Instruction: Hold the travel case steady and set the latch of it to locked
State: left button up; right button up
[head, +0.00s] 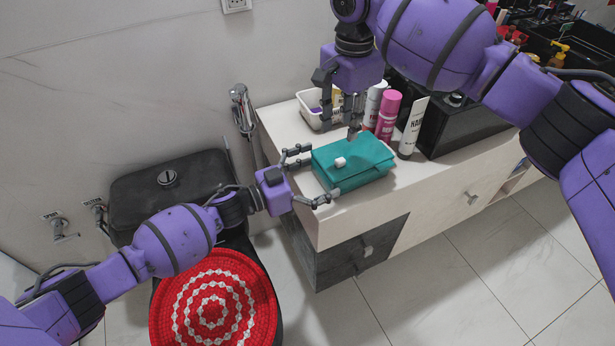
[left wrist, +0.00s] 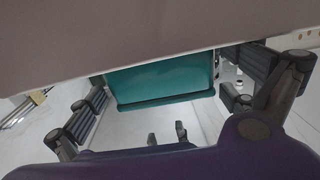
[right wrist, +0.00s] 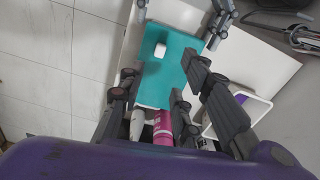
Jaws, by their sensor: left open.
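The teal travel case (head: 362,170) lies on the white countertop, and a small white latch (head: 340,162) sits on it. The case also shows in the left wrist view (left wrist: 165,85) and the right wrist view (right wrist: 165,83), with the latch (right wrist: 160,50) near its far end there. My left gripper (head: 312,175) is open at the case's left end, one finger beyond each side; in the left wrist view gaps show between fingers and case. My right gripper (head: 340,118) is above the case, pointing down, fingers apart and empty. Whether its fingertips touch anything cannot be told.
A pink can (head: 388,115), a white tube (head: 413,127) and a white basket (head: 312,110) stand close behind the case. A black vessel sink (head: 465,125) is to the right. A toilet with a red round cover (head: 213,305) is at lower left. The counter's front edge is close to the case.

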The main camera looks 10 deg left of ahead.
pick_arm(q)
jog(key=shift+x, duration=1.3)
